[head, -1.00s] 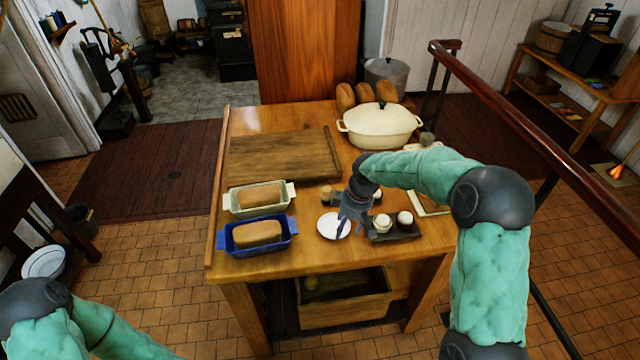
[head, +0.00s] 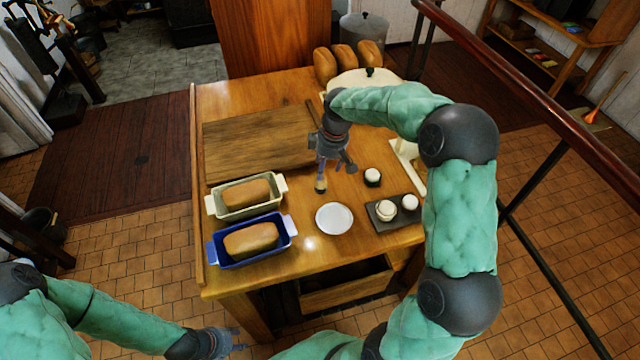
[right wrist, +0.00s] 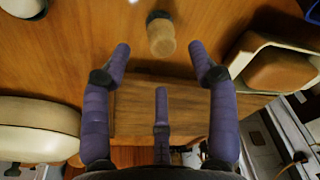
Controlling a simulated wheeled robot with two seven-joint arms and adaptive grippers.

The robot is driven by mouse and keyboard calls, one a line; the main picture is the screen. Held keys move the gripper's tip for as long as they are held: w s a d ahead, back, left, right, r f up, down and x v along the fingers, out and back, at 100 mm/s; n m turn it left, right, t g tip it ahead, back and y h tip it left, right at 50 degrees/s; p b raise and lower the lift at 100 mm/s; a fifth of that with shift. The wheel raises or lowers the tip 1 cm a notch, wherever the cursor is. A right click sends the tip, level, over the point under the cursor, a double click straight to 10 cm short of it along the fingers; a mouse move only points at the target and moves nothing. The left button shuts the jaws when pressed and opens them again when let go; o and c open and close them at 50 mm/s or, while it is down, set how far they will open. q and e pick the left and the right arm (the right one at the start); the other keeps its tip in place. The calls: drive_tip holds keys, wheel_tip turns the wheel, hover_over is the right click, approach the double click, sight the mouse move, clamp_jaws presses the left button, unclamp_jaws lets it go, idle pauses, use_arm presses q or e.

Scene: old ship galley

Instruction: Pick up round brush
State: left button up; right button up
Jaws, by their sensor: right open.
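The round brush (head: 320,186) is a small, short cylinder, pale wood at one end and dark at the other. It stands on the wooden table, behind the white saucer. In the right wrist view the brush (right wrist: 161,36) is at the top centre, just beyond the fingertips. My right gripper (head: 332,172) is open and empty, pointing down over the table close to the brush. In the right wrist view its purple fingers (right wrist: 160,60) are spread, with the brush lined up with the gap. My left gripper (head: 238,341) is low, in front of the table, away from the brush; its opening is unclear.
The white saucer (head: 334,232) lies in front of the brush. A dark tray (head: 382,224) with small white items and a small dark-and-white pot (head: 372,176) are to the right. Two loaf pans (head: 212,206) (head: 216,258) and a wooden board (head: 250,145) are left. A cream casserole (head: 350,80) is behind.

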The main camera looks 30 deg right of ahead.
sight(321, 183)
drive_tip(key=f, duration=0.2)
drive_tip(key=w+f+b, duration=0.1)
drive_tip(key=f, duration=0.1)
drive_tip(key=a+f+b, duration=0.1)
drive_tip(key=f, duration=0.1)
drive_tip(key=shift+w+f, duration=0.15)
drive_tip(key=shift+f, duration=0.05)
drive_tip(key=c, duration=1.2)
